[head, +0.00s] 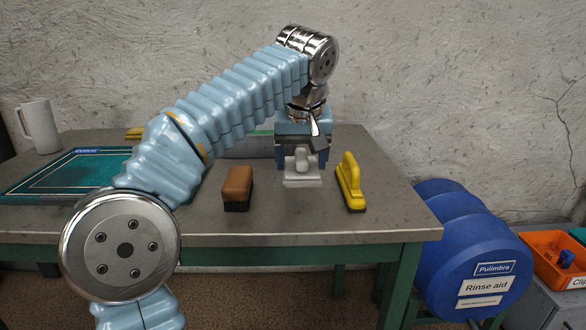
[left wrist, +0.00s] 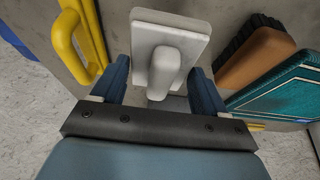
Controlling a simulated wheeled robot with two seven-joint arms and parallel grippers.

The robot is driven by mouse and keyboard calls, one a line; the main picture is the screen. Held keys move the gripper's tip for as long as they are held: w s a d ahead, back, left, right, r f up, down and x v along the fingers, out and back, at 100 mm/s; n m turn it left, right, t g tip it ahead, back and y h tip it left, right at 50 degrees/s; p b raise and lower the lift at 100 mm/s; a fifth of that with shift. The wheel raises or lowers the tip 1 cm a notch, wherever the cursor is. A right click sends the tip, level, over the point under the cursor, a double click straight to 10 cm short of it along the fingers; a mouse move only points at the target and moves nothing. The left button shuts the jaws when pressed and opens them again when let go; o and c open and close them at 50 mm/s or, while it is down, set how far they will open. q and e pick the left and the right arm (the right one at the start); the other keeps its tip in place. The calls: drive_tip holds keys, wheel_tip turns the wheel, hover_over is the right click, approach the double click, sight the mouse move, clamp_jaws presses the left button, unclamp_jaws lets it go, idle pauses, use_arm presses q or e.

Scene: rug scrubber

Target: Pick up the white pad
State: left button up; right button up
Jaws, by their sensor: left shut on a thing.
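The white pad (head: 303,182) is a flat white block with a rounded grip on top, near the middle of the table. My left gripper (head: 303,156) is above it, pointing down, and is shut on the pad's grip. In the left wrist view the pad (left wrist: 192,27) shows beyond the fingers, with its grip between the two blue fingers of the left gripper (left wrist: 160,68). I cannot tell whether its underside touches the table. My right gripper is not in view.
A yellow-handled scrubber (head: 350,184) stands close to the right of the pad. A brown brush (head: 238,187) is to its left. A teal mat (head: 68,172) and a white jug (head: 40,127) are at the far left. A blue drum (head: 465,240) stands beyond the table's right edge.

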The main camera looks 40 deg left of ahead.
sight(317, 169)
use_arm(q)
drive_tip(key=d+r, duration=0.1)
drive_tip(key=d+r+p, duration=0.1)
drive_tip(key=r, duration=0.1)
drive_tip(key=d+r, duration=0.1)
drive_tip(key=shift+w+d+r, duration=0.15)
drive_tip(key=shift+w+r, duration=0.05)
drive_tip(key=shift+w, duration=0.05)
drive_tip(key=d+r+p, duration=0.1)
drive_tip(key=d+r, duration=0.2)
drive_tip(key=d, duration=0.5)
drive_tip(key=shift+w+d+r, duration=0.15)
drive_tip(key=shift+w+d, duration=0.2)
drive_tip(key=shift+w, duration=0.1)
drive_tip(key=o, duration=0.5)
drive_tip(key=c, duration=0.7)
drive_tip(key=shift+o, duration=0.2)
